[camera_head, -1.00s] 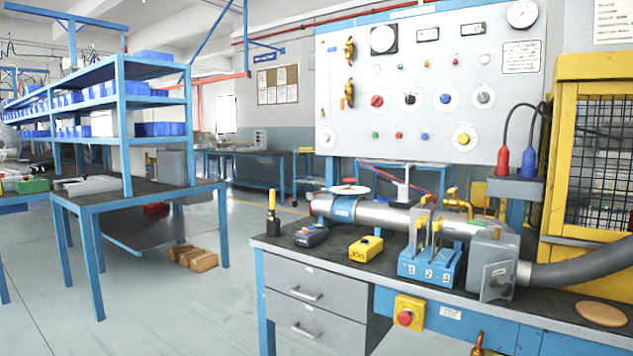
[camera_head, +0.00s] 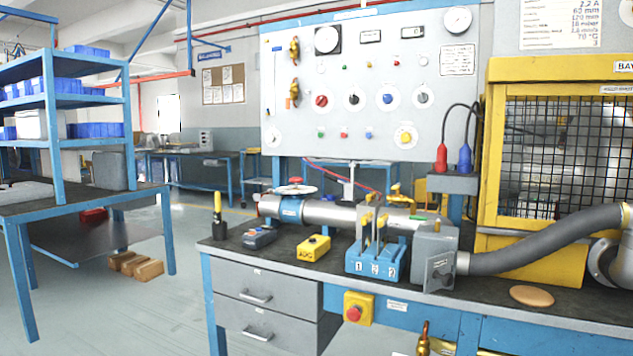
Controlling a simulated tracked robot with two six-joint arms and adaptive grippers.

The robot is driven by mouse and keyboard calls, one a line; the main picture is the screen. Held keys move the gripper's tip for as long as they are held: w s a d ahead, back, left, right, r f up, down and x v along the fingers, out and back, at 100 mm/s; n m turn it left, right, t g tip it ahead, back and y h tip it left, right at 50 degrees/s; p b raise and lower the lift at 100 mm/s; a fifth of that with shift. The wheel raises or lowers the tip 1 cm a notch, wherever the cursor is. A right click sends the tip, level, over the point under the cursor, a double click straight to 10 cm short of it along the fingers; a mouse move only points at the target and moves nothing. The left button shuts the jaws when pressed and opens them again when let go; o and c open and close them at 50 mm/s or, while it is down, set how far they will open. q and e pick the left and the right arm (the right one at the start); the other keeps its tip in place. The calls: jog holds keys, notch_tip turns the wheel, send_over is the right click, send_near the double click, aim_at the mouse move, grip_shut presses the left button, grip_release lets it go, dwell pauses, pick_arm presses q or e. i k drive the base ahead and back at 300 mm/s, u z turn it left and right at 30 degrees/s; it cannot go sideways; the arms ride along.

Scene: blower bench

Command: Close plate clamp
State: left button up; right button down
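The bench (camera_head: 335,260) stands ahead, with a grey metal pipe (camera_head: 330,213) lying along its back. A grey box-shaped fitting (camera_head: 434,256) joins the pipe to a grey flexible hose (camera_head: 545,240). A yellow lever or clamp-like part (camera_head: 400,198) sits on top of the pipe, behind the plates. I cannot tell whether any clamp is open or shut. Neither of my grippers is in view.
A yellow device (camera_head: 314,247), a dark blue-grey device (camera_head: 259,237) and a yellow-topped tool (camera_head: 218,213) stand on the bench's left part. A round tan disc (camera_head: 532,296) lies at the right front. A yellow mesh cage (camera_head: 560,150) stands behind. Open floor (camera_head: 110,300) lies left.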

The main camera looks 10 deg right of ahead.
aim_at(327, 175)
jog(key=u, duration=0.05)
jog(key=i, duration=0.85)
